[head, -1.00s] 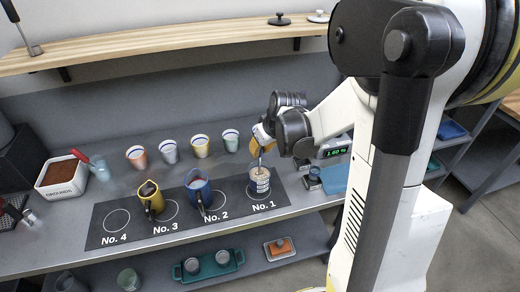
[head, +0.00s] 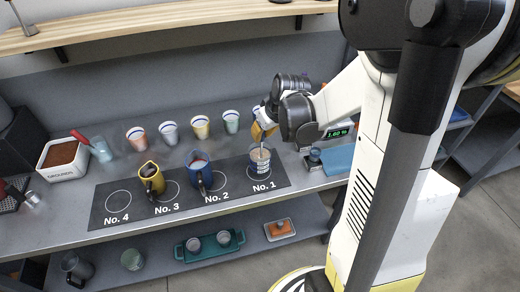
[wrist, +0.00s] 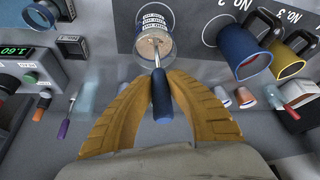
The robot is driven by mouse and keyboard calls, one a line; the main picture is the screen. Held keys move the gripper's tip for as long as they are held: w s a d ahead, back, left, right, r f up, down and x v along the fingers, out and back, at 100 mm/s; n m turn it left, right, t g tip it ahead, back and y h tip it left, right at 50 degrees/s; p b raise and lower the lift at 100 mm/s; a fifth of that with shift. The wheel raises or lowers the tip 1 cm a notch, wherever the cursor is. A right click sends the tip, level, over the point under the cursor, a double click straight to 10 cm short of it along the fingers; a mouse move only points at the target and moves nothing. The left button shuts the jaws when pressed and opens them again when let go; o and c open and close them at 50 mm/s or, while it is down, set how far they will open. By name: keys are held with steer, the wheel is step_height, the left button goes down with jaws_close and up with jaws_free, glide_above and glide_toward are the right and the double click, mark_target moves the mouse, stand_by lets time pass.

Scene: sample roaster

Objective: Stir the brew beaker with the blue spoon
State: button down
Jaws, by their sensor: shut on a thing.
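The brew beaker (head: 260,161), a clear glass with a printed band and brown liquid, stands on the No. 1 spot of the dark mat (head: 148,213). It also shows at the top of the wrist view (wrist: 154,46). My gripper (head: 262,131), with orange fingers, is above the beaker and shut on the blue handle of the spoon (wrist: 161,97). The spoon's metal end reaches down into the beaker's mouth. How deep it goes in the liquid is hard to tell.
A blue mug (head: 199,172) stands at No. 2 and a yellow mug (head: 151,178) at No. 3; No. 4 is bare. Several cups line the back. A grounds box (head: 64,160) is at left. A scale display (head: 337,133) stands right of my gripper.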

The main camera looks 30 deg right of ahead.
steer(key=shift+b, duration=0.3)
steer(key=shift+w+d, duration=0.15)
steer(key=shift+w, duration=0.45)
steer(key=shift+r+p, duration=2.95)
steer(key=shift+r, duration=0.95)
